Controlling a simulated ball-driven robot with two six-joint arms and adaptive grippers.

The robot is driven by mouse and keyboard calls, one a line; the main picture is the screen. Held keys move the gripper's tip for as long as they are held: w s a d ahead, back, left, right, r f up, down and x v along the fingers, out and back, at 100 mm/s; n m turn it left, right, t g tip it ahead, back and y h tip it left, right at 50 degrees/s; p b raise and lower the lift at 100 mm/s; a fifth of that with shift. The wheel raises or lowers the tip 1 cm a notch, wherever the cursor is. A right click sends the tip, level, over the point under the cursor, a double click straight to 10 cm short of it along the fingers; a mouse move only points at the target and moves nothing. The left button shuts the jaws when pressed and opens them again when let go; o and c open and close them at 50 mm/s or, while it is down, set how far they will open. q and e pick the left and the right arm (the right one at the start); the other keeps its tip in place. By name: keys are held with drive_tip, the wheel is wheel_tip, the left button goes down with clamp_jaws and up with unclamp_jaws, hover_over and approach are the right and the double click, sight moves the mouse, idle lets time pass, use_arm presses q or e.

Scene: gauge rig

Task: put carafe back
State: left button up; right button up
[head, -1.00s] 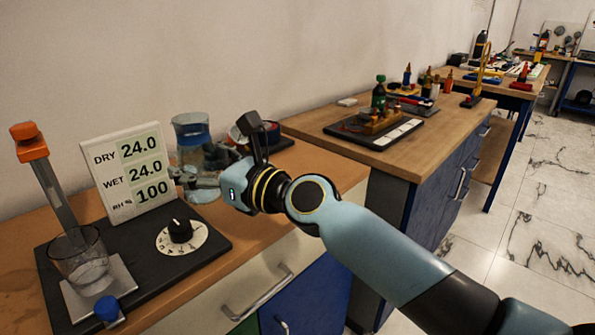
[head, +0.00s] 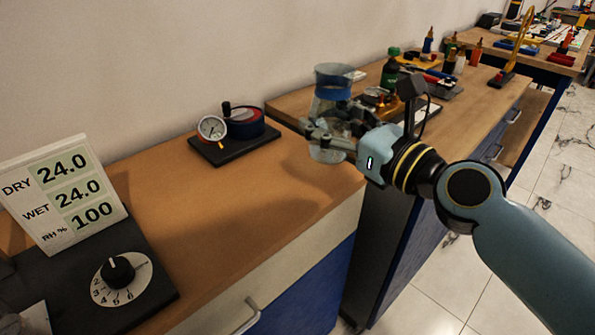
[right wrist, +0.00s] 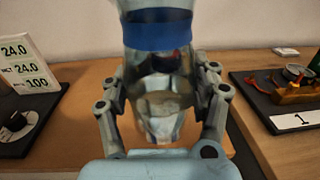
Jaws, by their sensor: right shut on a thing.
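The carafe (head: 332,100) is a clear glass vessel with a blue band near its top. My right gripper (head: 325,138) is shut on its middle and holds it upright above the right end of the near workbench, close to the gap before the bench beyond. In the right wrist view the carafe (right wrist: 160,85) stands between both fingers (right wrist: 162,105), its blue band above them. Its lower part shows below the fingers, and its top edge is cut off. My left gripper is in neither view.
A gauge with a blue and red round part (head: 232,130) stands on a black base on the near bench (head: 235,205). A display board (head: 62,195) and a dial (head: 120,277) are at left. Bottles and tools crowd the bench beyond, with a green bottle (head: 390,72). The near bench's middle is clear.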

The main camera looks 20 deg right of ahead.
drive_tip(key=shift+s+d, duration=0.1)
drive_tip(key=shift+d, duration=0.05)
drive_tip(key=shift+s, duration=0.15)
drive_tip(key=shift+s+f, duration=0.1)
drive_tip(key=shift+f, duration=0.1)
drive_tip(key=w+a+f+b, duration=0.1)
drive_tip(key=w+a+f, duration=0.1)
drive_tip(key=w, duration=0.1)
drive_tip(key=w+a+f+b, duration=0.2)
drive_tip(key=w+f, duration=0.1)
drive_tip(key=w+a+f+b, duration=0.1)
drive_tip(key=w+a+f, duration=0.1)
drive_tip(key=w+a, duration=0.1)
drive_tip(key=shift+w+f+b, duration=0.15)
drive_tip(key=shift+w+b, duration=0.05)
drive_tip(key=shift+b, duration=0.1)
wheel_tip(320, 180, down, 4)
drive_tip(key=b, duration=0.3)
drive_tip(key=shift+r, duration=0.2)
drive_tip(key=shift+d+f, duration=0.1)
drive_tip(key=shift+f, duration=0.1)
drive_tip(key=o, duration=1.5)
